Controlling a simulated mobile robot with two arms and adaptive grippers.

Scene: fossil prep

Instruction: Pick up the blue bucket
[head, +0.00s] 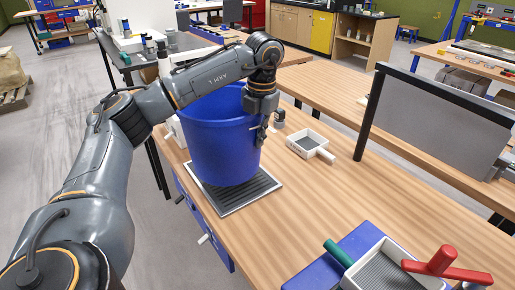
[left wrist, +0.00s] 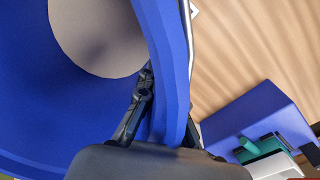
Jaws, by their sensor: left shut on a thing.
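The blue bucket (head: 218,140) is upright above a dark ribbed tray with a pale rim (head: 265,192) on the wooden workbench. Whether its base touches the tray or hangs slightly above it is hard to tell. My left gripper (head: 262,130) is shut on the bucket's right wall, reaching down from above. In the left wrist view, the two fingers of my left gripper (left wrist: 165,115) straddle the blue wall of the bucket (left wrist: 50,110), one inside and one outside. The bucket's pale inner bottom shows there. My right gripper is not in view.
A small white sieve box (head: 325,154) sits right of the bucket. A blue box (head: 312,276) with a green handle and a red-handled device (head: 440,264) stand at the front right. A grey panel (head: 430,125) in a black frame rises at the right. The middle of the bench is clear.

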